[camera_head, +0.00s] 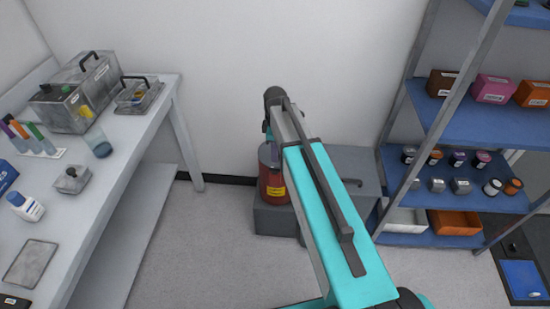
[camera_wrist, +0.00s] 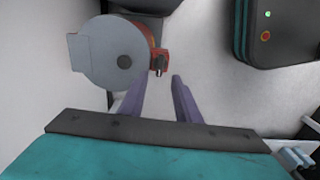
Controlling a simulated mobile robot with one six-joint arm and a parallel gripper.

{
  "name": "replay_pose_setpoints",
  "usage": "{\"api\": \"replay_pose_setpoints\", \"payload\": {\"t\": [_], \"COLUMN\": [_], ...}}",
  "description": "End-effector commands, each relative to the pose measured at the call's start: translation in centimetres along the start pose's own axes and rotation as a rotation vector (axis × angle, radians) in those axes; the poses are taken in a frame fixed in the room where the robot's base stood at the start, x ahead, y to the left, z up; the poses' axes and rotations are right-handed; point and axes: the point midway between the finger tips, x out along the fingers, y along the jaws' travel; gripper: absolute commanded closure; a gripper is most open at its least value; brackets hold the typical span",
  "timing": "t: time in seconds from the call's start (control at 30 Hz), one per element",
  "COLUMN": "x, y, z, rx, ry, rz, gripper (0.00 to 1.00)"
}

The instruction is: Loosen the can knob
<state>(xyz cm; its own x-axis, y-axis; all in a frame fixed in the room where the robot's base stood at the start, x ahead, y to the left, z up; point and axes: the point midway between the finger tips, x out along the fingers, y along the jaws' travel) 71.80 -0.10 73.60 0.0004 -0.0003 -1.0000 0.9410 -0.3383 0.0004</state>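The red can (camera_head: 272,187) with a yellow label stands on a low grey cabinet by the back wall, partly hidden by my arm. The fitting shows just beyond the gap between the fingertips; I see no clear contact.
The grey cabinet (camera_head: 352,164) carries the can. A white bench (camera_head: 150,120) with metal boxes, bottles and tubes stands left. A blue shelf rack (camera_head: 490,130) with boxes and jars stands right. Floor in front of the bench is clear.

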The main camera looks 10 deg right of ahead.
Motion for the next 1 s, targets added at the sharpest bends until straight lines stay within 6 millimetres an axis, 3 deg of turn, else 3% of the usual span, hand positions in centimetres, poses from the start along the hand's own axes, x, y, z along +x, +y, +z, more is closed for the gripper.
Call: {"api": "replay_pose_setpoints", "payload": {"t": [0.5,1.0], "x": [-5.4,-6.0], "y": [0.0,0.0], "z": [0.0,0.0], "rx": [0.000,0.000], "ry": [0.000,0.000], "rz": [0.001,0.000], "gripper": [0.70,0.70]}}
